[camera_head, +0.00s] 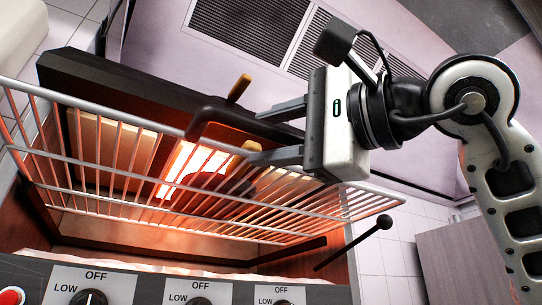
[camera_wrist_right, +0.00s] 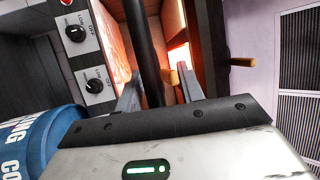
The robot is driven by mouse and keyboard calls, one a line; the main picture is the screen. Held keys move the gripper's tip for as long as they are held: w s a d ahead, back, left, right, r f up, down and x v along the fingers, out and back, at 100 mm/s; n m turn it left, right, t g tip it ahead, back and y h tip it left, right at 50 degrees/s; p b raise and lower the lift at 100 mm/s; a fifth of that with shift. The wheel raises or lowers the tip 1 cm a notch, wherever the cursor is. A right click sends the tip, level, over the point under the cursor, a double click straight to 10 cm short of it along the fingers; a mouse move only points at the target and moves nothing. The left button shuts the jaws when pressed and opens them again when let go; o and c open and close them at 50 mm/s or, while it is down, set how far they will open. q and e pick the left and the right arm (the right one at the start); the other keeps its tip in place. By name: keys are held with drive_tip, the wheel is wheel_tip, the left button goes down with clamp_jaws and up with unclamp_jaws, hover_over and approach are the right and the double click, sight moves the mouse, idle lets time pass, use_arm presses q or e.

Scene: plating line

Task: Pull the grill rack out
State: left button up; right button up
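The grill rack (camera_head: 130,150) is a wire grate lying across the open grill box, over a bright orange glow. A dark bar-shaped handle (camera_head: 215,108) rises at its far side. My right gripper (camera_head: 256,135) comes in from the right with its fingers apart, one on either side of the handle. In the right wrist view the dark handle bar (camera_wrist_right: 146,50) runs between the two open fingers (camera_wrist_right: 158,80); I cannot tell whether either finger touches it. My left gripper does not show.
Tan-tipped pegs (camera_head: 239,88) stand close to the fingers. A control panel with knobs (camera_head: 88,298) runs along the bottom. A black-knobbed rod (camera_head: 350,243) sticks out at the box's right. A blue container (camera_wrist_right: 45,140) shows in the right wrist view.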

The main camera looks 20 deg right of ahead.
drive_tip(key=shift+w+f, duration=0.1)
drive_tip(key=shift+f, duration=0.1)
drive_tip(key=shift+s+d+f, duration=0.1)
drive_tip(key=shift+s+d, duration=0.05)
drive_tip(key=shift+s, duration=0.05)
use_arm(q)
drive_tip(key=b, duration=0.1)
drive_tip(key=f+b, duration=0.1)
drive_tip(key=b, duration=0.1)
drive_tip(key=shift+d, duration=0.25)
use_arm(e)
drive_tip(key=v, duration=1.5)
drive_tip(key=shift+s+r, duration=0.25)
drive_tip(key=shift+s, duration=0.05)
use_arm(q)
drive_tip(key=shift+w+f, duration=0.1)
use_arm(e)
drive_tip(key=shift+d, duration=0.15)
